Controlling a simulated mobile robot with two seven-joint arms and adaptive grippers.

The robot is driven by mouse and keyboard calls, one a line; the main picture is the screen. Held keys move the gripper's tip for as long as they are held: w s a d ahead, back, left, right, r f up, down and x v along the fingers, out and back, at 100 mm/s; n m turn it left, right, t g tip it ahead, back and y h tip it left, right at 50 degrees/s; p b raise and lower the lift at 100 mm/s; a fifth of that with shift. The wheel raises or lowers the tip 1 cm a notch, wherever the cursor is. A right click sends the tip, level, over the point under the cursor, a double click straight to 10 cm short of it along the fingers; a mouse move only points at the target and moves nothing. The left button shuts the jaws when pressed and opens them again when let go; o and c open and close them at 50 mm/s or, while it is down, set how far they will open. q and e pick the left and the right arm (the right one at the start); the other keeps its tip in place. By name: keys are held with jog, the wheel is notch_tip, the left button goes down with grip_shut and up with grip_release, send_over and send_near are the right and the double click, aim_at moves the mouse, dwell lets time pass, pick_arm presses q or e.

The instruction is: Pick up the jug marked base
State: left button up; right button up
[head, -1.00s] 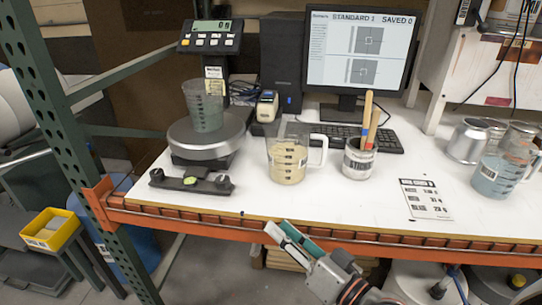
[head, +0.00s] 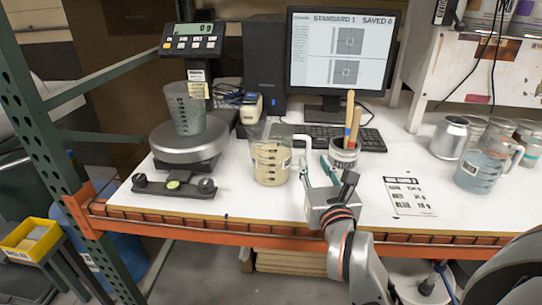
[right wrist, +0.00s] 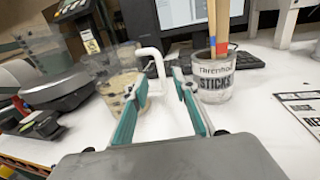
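A clear jug of beige liquid (head: 271,162) stands upright on the white bench, its pale handle (head: 298,139) on the right side. It carries a small label that I cannot read. My right gripper (head: 315,167) is over the bench's front part, just right of the jug, its fingers pointing toward the handle. In the right wrist view the two green-padded fingers (right wrist: 158,98) are apart with nothing held. The handle (right wrist: 153,62) appears ahead between the fingertips; I cannot tell whether they touch it. My left gripper is not in view.
A sticks can (head: 343,154) stands close right of the gripper. A scale (head: 184,149) with a grey cup (head: 185,110) is left of the jug. A jug of blue liquid (head: 480,168) stands at right. A monitor (head: 341,50) and keyboard (head: 345,136) are behind.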

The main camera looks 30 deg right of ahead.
aim_at(309, 149)
jog(key=x, duration=0.7)
jog(key=shift+w+d+p, duration=0.15)
jog(key=shift+w+p, duration=0.15)
jog(key=shift+w, duration=0.05)
grip_shut()
jog(key=shift+r, duration=0.1)
